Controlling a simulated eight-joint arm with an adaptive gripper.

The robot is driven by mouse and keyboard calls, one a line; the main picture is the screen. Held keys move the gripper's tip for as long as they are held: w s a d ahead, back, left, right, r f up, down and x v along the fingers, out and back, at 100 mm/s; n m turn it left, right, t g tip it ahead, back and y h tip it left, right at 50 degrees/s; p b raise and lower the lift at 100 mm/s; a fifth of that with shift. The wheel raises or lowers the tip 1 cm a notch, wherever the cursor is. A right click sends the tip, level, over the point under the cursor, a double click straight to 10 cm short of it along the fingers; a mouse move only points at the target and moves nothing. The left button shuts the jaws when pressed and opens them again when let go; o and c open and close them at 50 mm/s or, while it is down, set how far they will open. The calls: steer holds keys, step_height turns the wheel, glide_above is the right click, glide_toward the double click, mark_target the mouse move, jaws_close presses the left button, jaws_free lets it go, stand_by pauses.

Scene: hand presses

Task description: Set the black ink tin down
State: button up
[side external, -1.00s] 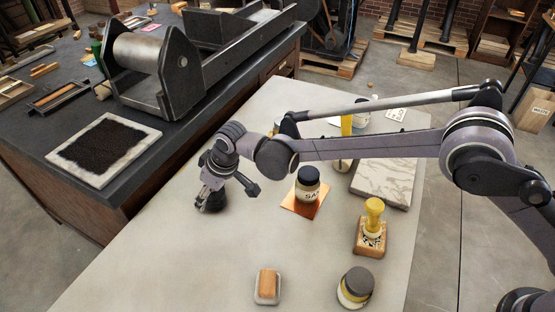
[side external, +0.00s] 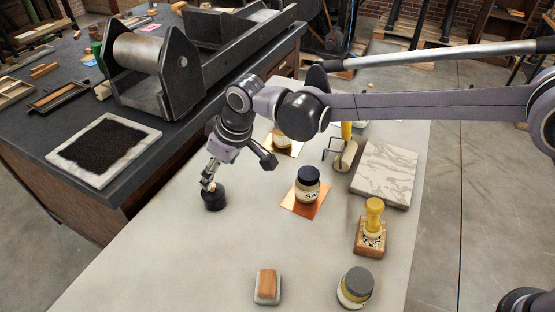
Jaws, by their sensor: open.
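The black ink tin (side external: 214,200) stands upright on the pale table (side external: 165,262), near its left edge. My gripper (side external: 209,184) is just above the tin, pointing down at it. Its jaws are open, with the fingertips close to the tin's top. At this size I cannot tell whether a fingertip still touches the tin.
A jar with a dark lid (side external: 307,186) stands on a copper plate (side external: 288,204) to the right. The table's front left is clear.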

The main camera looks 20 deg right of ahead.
steer(key=s+d+r+m+t, duration=0.15)
steer(key=d+r, duration=0.25)
steer(key=d, duration=0.5)
steer(key=s+d+r+m+h, duration=0.15)
steer(key=d+r, duration=0.25)
steer(key=d, duration=0.4)
steer(key=s+d+r+m+t+y, duration=0.1)
steer(key=s+d+r, duration=0.15)
steer(key=d, duration=0.65)
steer(key=s+d+f+m+t+h, duration=0.1)
steer(key=s+d+f+m, duration=0.3)
steer(key=s+d, duration=1.1)
steer(key=shift+s+d+f+h, duration=0.15)
steer(key=shift+s+d+h, duration=0.15)
steer(key=shift+d+h, duration=0.6)
steer(key=shift+d+t, duration=0.1)
steer(key=shift+t, duration=0.15)
